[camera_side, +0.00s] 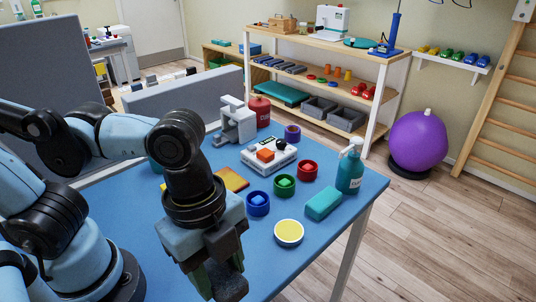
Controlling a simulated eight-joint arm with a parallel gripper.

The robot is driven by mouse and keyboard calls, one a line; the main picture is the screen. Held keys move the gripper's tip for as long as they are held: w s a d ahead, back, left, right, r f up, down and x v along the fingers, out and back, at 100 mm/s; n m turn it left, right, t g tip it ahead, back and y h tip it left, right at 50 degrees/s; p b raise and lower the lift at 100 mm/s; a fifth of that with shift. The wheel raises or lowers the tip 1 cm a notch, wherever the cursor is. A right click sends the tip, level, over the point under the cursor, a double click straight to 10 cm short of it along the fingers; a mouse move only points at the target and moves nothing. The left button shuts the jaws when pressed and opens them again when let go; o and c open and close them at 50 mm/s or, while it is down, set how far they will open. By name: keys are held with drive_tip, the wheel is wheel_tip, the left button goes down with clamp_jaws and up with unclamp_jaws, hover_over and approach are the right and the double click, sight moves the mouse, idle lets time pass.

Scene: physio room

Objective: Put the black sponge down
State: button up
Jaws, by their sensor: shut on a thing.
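My gripper (216,272) points down in the front of the view, near the front edge of the blue table (365,190). It is shut on a dark block, the black sponge (231,287), which is partly hidden by the fingers and cut close to the lower picture edge. I cannot tell whether the sponge touches the table.
Right of my gripper are a yellow-topped round tub (289,233), a blue ring-shaped pot (258,204), a teal block (323,204) and a teal pump bottle (350,168). A grey device (268,153) and an orange-yellow pad (232,180) lie farther back.

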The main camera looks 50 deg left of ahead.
drive_tip(key=shift+w+a+f, duration=0.1)
drive_tip(key=shift+w+f, duration=0.05)
drive_tip(key=shift+f, duration=0.15)
hover_over(249, 265)
drive_tip(key=f, duration=0.6)
drive_tip(key=shift+a+f, duration=0.2)
drive_tip(key=shift+a, duration=0.1)
drive_tip(key=shift+f, duration=2)
drive_tip(key=shift+f, duration=0.1)
drive_tip(key=o, duration=0.9)
drive_tip(key=shift+o, duration=0.2)
